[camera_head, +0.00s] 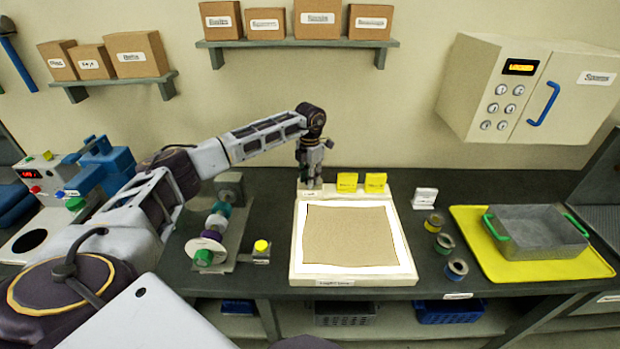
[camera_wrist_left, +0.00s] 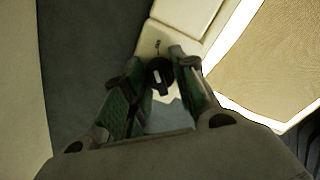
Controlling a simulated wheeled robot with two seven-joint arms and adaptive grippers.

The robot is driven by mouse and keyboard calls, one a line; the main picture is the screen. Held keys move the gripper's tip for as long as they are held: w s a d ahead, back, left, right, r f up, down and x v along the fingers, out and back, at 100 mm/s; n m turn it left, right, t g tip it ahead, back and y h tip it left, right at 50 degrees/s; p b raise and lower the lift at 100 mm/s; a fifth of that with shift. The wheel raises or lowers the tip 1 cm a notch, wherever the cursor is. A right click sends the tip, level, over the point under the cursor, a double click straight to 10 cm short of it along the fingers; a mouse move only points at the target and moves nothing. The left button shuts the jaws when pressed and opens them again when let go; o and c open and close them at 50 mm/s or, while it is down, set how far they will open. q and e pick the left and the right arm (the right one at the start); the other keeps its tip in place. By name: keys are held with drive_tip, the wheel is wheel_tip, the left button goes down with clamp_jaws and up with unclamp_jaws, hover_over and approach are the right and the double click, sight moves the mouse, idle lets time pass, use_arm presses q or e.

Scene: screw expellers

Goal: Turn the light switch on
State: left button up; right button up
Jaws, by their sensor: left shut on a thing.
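A white light panel (camera_head: 297,262) lies on the dark counter with a tan cloth-like sheet (camera_head: 350,235) on it. The panel border around the sheet looks bright white. My left gripper (camera_head: 311,184) points down at the panel's back left corner. In the left wrist view, its green-padded fingers (camera_wrist_left: 158,78) are closed around a small black round switch knob (camera_wrist_left: 160,72) with a pale mark on it. The fingers partly hide the knob. A small label (camera_head: 309,194) sits just in front of the gripper. My right gripper is not in view.
A spool device (camera_head: 215,225) stands to the left.

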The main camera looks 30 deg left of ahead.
use_arm(q)
drive_tip(key=shift+m, duration=1)
drive_tip(key=o, duration=1.1)
drive_tip(key=shift+c, duration=0.2)
wheel_tip(320, 180, up, 12)
drive_tip(key=shift+r, duration=0.15)
idle(0.4)
